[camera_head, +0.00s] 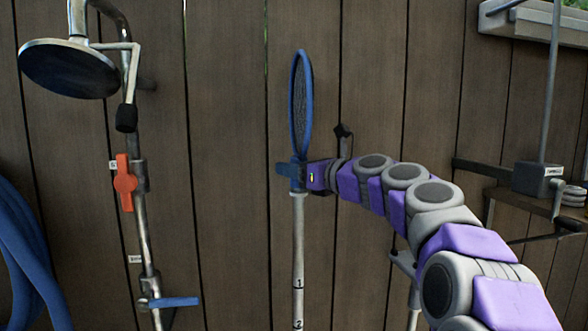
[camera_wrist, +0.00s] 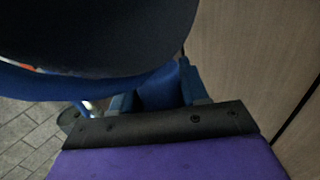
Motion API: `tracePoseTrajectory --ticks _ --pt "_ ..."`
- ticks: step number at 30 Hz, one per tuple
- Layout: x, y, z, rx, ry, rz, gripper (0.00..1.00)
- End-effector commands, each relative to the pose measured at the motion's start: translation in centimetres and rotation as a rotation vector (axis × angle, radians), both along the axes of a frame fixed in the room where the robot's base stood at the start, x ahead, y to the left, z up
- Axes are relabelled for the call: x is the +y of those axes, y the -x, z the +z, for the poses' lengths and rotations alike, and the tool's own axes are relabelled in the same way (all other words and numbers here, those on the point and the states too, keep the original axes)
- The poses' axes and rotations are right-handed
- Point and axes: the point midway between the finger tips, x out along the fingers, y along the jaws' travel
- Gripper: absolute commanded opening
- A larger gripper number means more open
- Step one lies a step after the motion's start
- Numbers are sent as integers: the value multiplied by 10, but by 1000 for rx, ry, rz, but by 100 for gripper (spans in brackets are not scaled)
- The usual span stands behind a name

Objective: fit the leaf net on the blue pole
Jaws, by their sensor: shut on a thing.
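The leaf net (camera_head: 301,100) stands upright, edge-on, with a blue rim and dark mesh. My gripper (camera_head: 292,171) is shut on its blue socket, below the hoop. In the wrist view the net (camera_wrist: 100,35) fills the upper left, and its blue socket (camera_wrist: 160,90) sits between my gripper's fingers (camera_wrist: 157,97). A pale grey pole (camera_head: 298,255) with black marks 1 and 2 stands upright directly under the socket. It looks pale, not blue. Its top meets the socket's lower edge in the picture; I cannot tell whether it is inside.
A shower (camera_head: 70,68) with an orange handle (camera_head: 124,183) and blue lever stands at the left. A blue hose (camera_head: 30,255) hangs at the far left. A plank wall (camera_head: 225,150) is close behind. A bracket with a grey box (camera_head: 538,179) is at the right.

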Motion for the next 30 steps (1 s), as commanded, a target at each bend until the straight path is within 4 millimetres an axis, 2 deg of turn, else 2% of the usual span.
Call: tracePoseTrajectory --ticks 26,27,30 --pt "0 0 -7 -1 0 0 7" --pt "0 0 -7 -1 0 0 48" --pt "0 0 -7 -1 0 0 57"
